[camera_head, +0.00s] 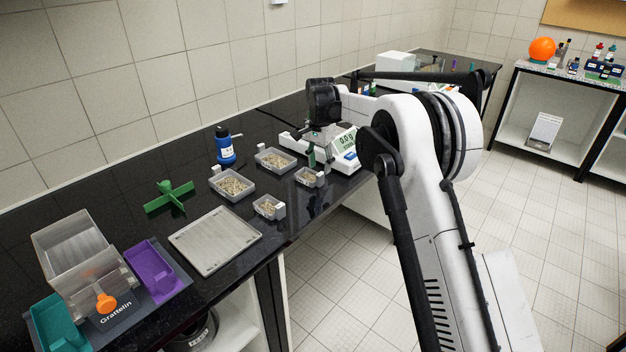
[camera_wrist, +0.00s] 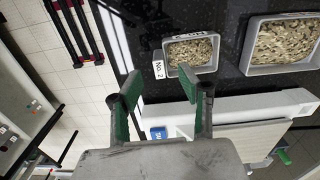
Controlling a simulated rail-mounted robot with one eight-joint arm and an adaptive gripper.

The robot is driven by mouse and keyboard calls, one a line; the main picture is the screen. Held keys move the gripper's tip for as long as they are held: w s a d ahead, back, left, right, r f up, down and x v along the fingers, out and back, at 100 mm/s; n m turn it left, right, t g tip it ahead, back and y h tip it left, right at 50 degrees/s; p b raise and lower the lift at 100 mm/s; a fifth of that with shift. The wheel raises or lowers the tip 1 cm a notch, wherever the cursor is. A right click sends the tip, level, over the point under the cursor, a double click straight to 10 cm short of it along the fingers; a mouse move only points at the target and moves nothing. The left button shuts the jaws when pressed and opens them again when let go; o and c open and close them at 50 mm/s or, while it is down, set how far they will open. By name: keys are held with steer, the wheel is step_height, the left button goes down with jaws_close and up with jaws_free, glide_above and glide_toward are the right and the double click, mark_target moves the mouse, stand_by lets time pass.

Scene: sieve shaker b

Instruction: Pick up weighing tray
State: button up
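Several grey trays of pale pellets stand on the black bench; which one is the weighing tray I cannot tell. A small tray labelled No. 2 (camera_wrist: 216,53) lies just beyond my fingertips in the wrist view, probably the small tray (camera_head: 313,184) left of the balance in the head view. A larger tray (camera_wrist: 282,69) is to its right. My gripper (camera_wrist: 160,77) has two green-padded fingers spread apart with nothing between them. In the head view my gripper (camera_head: 312,156) hangs over the balance (camera_head: 346,160), whose display seems to read 0.0 g.
Two more pellet trays, one large (camera_head: 236,198) and one small (camera_head: 269,217), stand farther left. A blue bottle (camera_head: 225,148), a green cross-shaped piece (camera_head: 170,197), a flat grey tray (camera_head: 214,240) and a purple scoop (camera_head: 152,268) are also on the bench. Floor lies beyond its front edge.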

mark_target(320, 174)
steer(key=shift+w+f, duration=0.15)
steer(key=shift+f, duration=2.5)
steer(key=c, duration=0.9)
